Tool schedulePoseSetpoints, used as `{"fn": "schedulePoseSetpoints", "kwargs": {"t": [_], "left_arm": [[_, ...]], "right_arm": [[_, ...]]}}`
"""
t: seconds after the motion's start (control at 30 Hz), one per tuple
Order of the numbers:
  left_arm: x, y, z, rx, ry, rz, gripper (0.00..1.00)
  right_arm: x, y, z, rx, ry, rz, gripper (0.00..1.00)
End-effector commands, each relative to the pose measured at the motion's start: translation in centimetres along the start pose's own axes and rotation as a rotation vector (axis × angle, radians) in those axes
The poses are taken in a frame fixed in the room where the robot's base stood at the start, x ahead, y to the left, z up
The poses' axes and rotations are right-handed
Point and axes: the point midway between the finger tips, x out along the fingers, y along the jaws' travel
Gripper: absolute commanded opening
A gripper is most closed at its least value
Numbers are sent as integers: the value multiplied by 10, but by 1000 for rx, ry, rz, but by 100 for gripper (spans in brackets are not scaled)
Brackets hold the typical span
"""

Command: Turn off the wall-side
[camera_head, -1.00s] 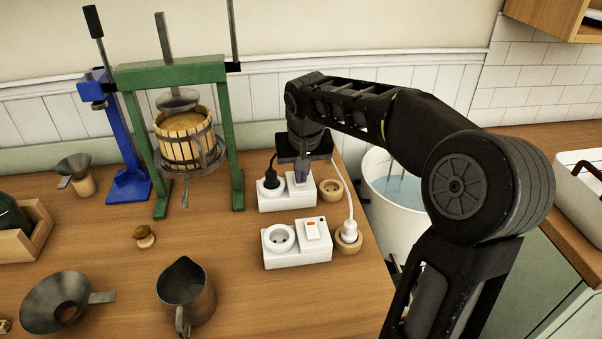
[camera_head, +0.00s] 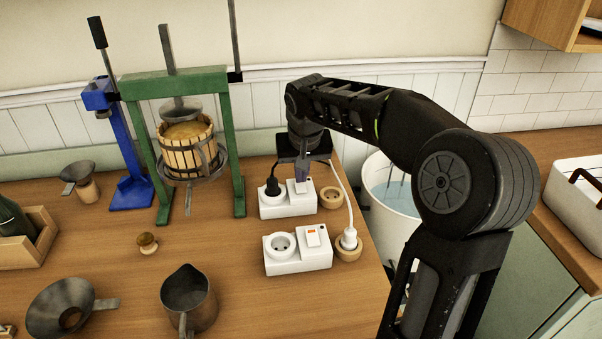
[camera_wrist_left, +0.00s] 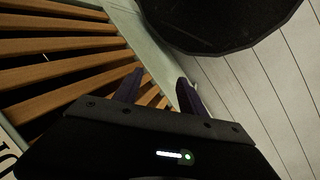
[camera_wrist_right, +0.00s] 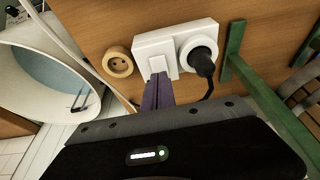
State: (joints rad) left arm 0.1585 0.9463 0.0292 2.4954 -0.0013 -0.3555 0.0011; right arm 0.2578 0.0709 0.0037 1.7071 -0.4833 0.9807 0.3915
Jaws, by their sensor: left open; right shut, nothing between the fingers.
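The wall-side white socket block (camera_head: 287,206) stands on the wooden counter near the green press, with a black plug (camera_head: 272,186) in its socket. Its switch is at its right half, mostly hidden behind my right gripper (camera_head: 303,182). In the right wrist view the block (camera_wrist_right: 150,45) shows with the black plug (camera_wrist_right: 201,60), and my shut, empty fingers (camera_wrist_right: 158,90) lie over the switch end. I cannot tell whether they touch it. A second block (camera_head: 284,260), nearer the front, has an empty socket and a switch with an orange mark (camera_head: 312,236). My left gripper (camera_wrist_left: 158,85) is open and empty, away from the counter.
A green press (camera_head: 237,140) stands left of the wall-side block. A white plug (camera_head: 349,238) on a cord sits in a round wooden piece beside the front block. A metal jug (camera_head: 188,298) stands in front.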

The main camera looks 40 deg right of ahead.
Motion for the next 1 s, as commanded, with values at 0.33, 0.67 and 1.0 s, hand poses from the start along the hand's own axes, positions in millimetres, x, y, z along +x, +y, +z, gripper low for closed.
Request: {"fn": "schedulePoseSetpoints", "kwargs": {"t": [0.33,0.67,1.0], "left_arm": [[-18,7,0,0,-2,0,49],[-12,5,0,0,-1,0,49],[-12,5,0,0,-1,0,49]], "right_arm": [[-56,3,-7,-2,6,-3,0],[-117,2,5,-2,4,-2,0],[-128,3,8,-1,0,-1,0]]}}
